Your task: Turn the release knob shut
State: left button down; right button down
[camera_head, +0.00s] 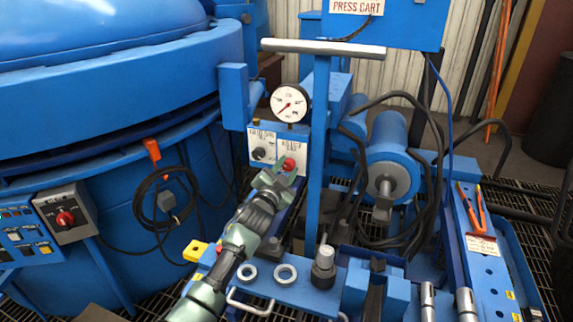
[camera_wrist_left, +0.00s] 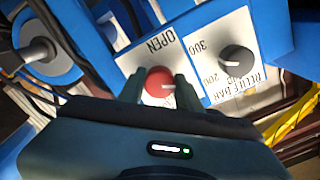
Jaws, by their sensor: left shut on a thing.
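The red release knob (camera_head: 289,164) sits on a white labelled plate on the front of the blue press cart. My left gripper (camera_head: 280,173) reaches up to it from below and is shut on it. In the left wrist view the knob (camera_wrist_left: 158,81) shows between the two fingers (camera_wrist_left: 158,88), one on each side. A white mark on the knob points to the right there. The word OPEN is readable on the plate above the knob. My right gripper is not in view.
A black relief knob (camera_wrist_left: 236,59) sits beside the red one. A round pressure gauge (camera_head: 290,103) stands above the plates. The cart's blue post (camera_head: 318,160) rises close to the right. A large blue furnace vessel (camera_head: 110,60) fills the left, with a black cable coil (camera_head: 165,200).

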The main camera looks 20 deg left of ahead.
pick_arm(q)
jog(key=shift+m, duration=1)
jog(key=m+p, duration=0.1)
jog(key=m, duration=0.1)
jog(key=shift+m, duration=0.4)
jog(key=m, duration=0.3)
jog(key=shift+m, duration=0.3)
jog(key=shift+r+m+p, duration=0.1)
jog(key=shift+m+p, duration=0.3)
jog(key=shift+m, duration=1.6)
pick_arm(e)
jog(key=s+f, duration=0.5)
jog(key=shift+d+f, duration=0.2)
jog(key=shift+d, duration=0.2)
pick_arm(q)
jog(key=c, duration=1)
grip_release()
jog(key=shift+o, duration=0.2)
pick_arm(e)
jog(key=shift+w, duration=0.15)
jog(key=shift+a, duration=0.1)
